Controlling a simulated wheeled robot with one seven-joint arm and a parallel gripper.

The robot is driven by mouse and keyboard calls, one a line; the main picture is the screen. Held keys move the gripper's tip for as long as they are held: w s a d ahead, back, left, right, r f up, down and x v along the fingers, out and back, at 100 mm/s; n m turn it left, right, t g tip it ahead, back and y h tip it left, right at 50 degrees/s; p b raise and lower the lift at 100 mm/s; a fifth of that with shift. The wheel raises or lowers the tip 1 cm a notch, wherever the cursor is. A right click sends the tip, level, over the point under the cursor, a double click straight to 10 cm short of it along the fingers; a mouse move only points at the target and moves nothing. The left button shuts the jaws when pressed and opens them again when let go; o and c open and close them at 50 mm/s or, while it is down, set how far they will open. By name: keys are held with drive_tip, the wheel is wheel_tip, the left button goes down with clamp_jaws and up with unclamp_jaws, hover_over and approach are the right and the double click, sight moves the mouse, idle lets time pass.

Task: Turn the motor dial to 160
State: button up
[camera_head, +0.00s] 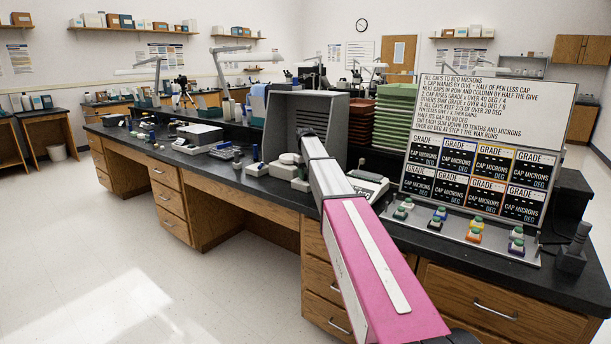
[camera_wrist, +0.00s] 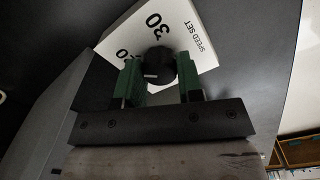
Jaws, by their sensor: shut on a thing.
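The motor dial (camera_wrist: 160,60) is a round black knob with a short white mark on its lower left face, as seen in the wrist view. My gripper (camera_wrist: 159,74) has its green fingers on either side of the knob and is shut on it. Behind the knob is a tilted white plate (camera_wrist: 184,28) reading "30" and "SPEED SET"; another figure is partly covered by the left finger. No 160 is readable. In the head view my arm reaches into an open grey hood (camera_head: 336,132), and its end hides the dial there.
A white board of rules and grade cards (camera_head: 480,146) stands right of the hood, with several small coloured pieces in front. Green trays (camera_head: 395,130) are stacked behind. A white scale (camera_head: 368,184) sits beside the hood. The black bench (camera_head: 262,188) holds small items on the left.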

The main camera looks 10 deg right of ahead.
sight(306, 175)
drive_tip(key=o, duration=0.9)
drive_tip(key=shift+o, duration=0.2)
wheel_tip(306, 175, up, 11)
drive_tip(key=shift+s+f, duration=0.1)
drive_tip(key=shift+s, duration=0.05)
